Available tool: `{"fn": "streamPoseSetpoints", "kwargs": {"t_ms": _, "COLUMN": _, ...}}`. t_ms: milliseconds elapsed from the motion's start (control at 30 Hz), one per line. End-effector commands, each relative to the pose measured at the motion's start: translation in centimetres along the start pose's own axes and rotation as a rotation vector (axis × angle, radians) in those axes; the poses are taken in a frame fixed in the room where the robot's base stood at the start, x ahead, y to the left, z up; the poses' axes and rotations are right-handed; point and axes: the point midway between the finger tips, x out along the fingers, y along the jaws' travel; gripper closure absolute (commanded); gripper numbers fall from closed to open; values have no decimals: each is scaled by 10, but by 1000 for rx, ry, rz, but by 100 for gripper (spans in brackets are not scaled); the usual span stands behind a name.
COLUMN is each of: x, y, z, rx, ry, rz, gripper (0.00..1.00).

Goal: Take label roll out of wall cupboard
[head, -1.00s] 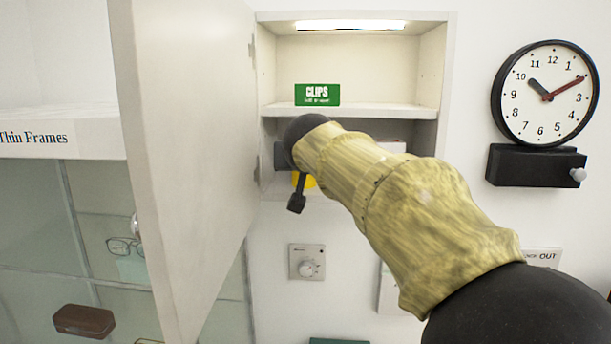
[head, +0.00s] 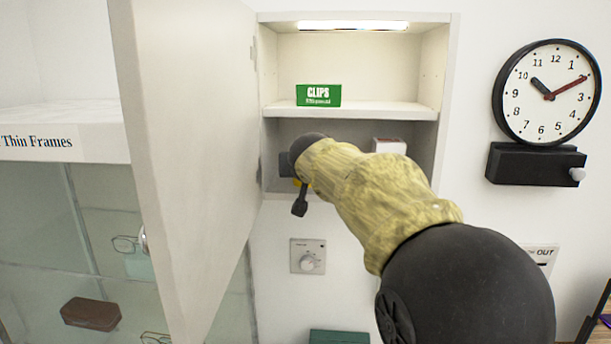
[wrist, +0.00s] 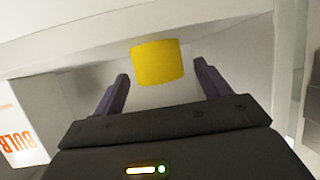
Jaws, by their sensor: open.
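The wall cupboard (head: 449,60) is open, its door (head: 190,160) swung out to the left. A plain yellow roll (wrist: 158,64), which I take for the label roll, is in the lower compartment. In the head view only a sliver of the yellow roll (head: 297,183) shows beside my wrist. My gripper (wrist: 161,69) is open, with a finger on each side of the roll's near part. Gaps show on both sides, narrower on the left, so it is not gripped.
A white box with orange "BULB" lettering (wrist: 22,125) is in the lower compartment; its top shows in the head view (head: 389,146). A green CLIPS box (head: 318,96) stands on the shelf (head: 380,110) above. A clock (head: 547,92) hangs at right.

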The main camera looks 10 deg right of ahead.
Motion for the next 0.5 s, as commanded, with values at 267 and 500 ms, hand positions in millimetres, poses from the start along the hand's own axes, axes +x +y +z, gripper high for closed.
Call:
{"fn": "streamPoseSetpoints", "kwargs": {"t_ms": 267, "x": 0, "y": -1, "z": 0, "rx": 0, "ry": 0, "rz": -1, "gripper": 64}}
{"fn": "streamPoseSetpoints", "kwargs": {"t_ms": 500, "x": 0, "y": -1, "z": 0, "rx": 0, "ry": 0, "rz": -1, "gripper": 74}}
